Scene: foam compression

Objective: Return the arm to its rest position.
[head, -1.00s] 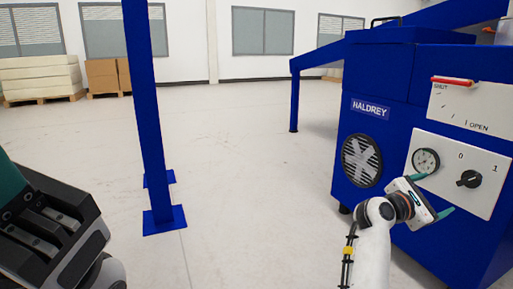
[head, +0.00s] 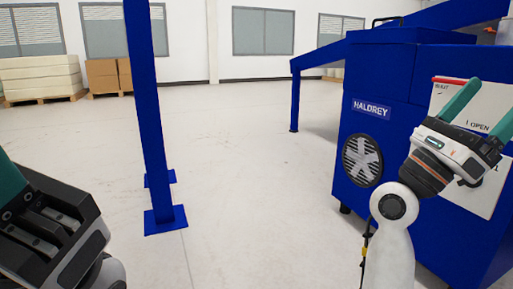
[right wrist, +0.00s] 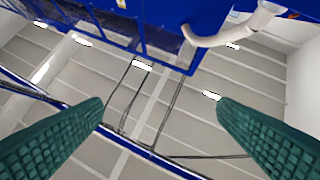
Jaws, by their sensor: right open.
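My right gripper (head: 484,112) is at the right side of the head view, in front of the blue machine's control panels. Its two green fingers are spread apart with nothing between them and point up. In the right wrist view the right gripper (right wrist: 160,125) shows both textured green fingers wide apart, with the ceiling behind. My left gripper is partly in view at the lower left of the head view as a dark body (head: 50,235) with a bit of green; its fingertips are out of frame. The right arm hides the gauge and most of the knob.
The blue HALDREY machine (head: 384,90) stands at the right, close to my right arm, with a red handle (head: 450,80) on its panel. A blue post (head: 150,110) stands at the left. Pallets of foam blocks (head: 40,74) and boxes (head: 108,74) are far back. The middle floor is clear.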

